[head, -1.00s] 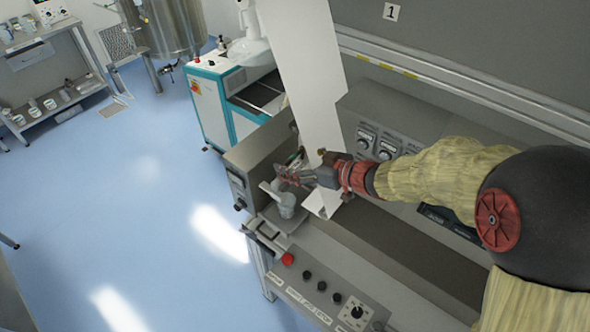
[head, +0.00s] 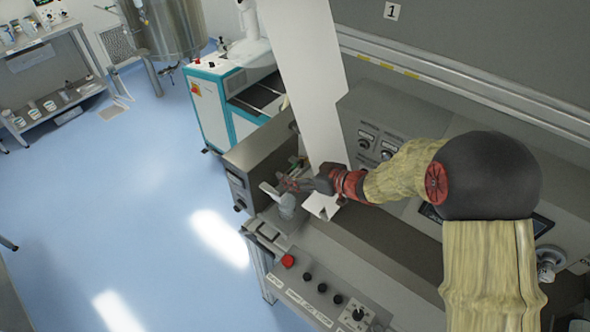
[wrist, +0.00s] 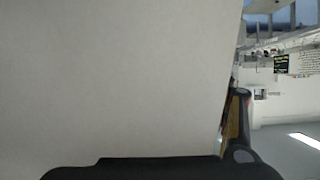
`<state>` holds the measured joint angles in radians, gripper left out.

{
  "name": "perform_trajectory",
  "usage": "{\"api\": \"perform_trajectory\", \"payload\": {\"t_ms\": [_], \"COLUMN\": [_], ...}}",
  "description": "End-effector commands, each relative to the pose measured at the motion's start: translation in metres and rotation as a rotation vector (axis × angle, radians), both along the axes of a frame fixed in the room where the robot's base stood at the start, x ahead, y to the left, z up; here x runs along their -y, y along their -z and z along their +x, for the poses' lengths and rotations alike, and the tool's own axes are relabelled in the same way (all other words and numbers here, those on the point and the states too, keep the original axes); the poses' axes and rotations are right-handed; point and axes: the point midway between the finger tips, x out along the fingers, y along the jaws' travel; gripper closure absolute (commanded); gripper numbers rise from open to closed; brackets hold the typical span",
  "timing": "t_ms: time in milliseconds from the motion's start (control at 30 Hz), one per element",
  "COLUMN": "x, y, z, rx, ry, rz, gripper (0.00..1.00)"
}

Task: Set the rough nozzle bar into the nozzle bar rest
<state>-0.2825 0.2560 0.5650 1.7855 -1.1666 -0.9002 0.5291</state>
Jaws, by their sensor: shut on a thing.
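In the wrist view a white sheet fills most of the picture, above a dark part of my gripper.
A tall white web (head: 312,80) hangs just behind my gripper. A grey box (head: 262,160) stands to its left and rear. A control panel with a red button (head: 288,261) lies in front. A grey console (head: 375,125) stands behind my arm. The blue floor at left is clear.

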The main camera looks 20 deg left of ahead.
Motion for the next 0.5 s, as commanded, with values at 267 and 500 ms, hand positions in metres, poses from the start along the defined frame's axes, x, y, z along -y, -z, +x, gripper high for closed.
{"api": "perform_trajectory", "payload": {"t_ms": [267, 500], "x": [0.0001, 0.0], "y": [0.0028, 0.0027], "z": [-0.0003, -0.0003], "rx": [0.0, -0.001], "ry": [0.0, 0.0], "rz": [-0.001, 0.0], "gripper": [0.23, 0.1]}}
